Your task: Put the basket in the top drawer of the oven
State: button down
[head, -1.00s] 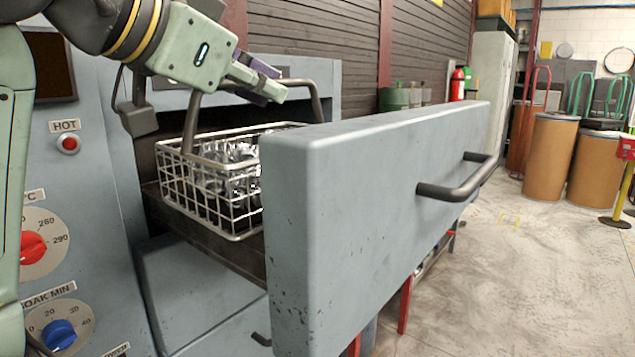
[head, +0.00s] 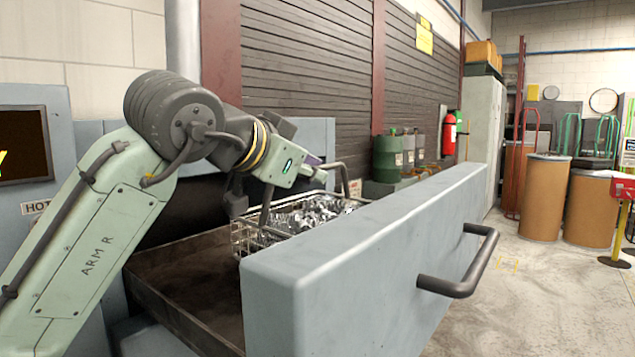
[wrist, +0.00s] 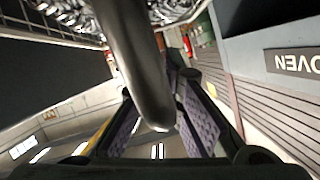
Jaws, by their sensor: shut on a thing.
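The wire basket (head: 247,239) holds shiny crumpled metal pieces and has a dark arched handle (head: 265,208). It is inside the outline of the open top drawer (head: 180,288), toward its far end and partly hidden behind the drawer's thick front panel. I cannot tell whether its bottom touches the drawer floor. My gripper (head: 316,166) is above the basket, shut on its handle. In the wrist view, the handle (wrist: 138,60) runs between the purple-padded fingers of my gripper (wrist: 163,125), with the basket contents at the top.
The grey oven (head: 40,120) stands at the left. The drawer's front panel has a dark bar handle (head: 465,275). Green canisters (head: 390,158), a red extinguisher (head: 448,133) and brown drums (head: 545,197) stand further back.

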aim_at(317, 208)
jog(key=shift+w+d+p, duration=0.2)
jog(key=shift+w+d, duration=0.05)
jog(key=shift+w, duration=0.55)
jog(key=shift+w+d+p, duration=0.15)
jog(key=shift+w+d, duration=0.1)
jog(key=shift+w, duration=0.55)
jog(key=shift+f+p, duration=0.4)
jog(key=shift+f, duration=1.4)
jog(key=shift+f, duration=0.2)
jog(key=c, duration=1.7)
grip_release()
jog(key=shift+r, duration=0.25)
jog(key=b+v, duration=0.2)
jog(key=v, duration=1)
jog(key=shift+f+b, duration=0.1)
jog(key=shift+b, duration=0.2)
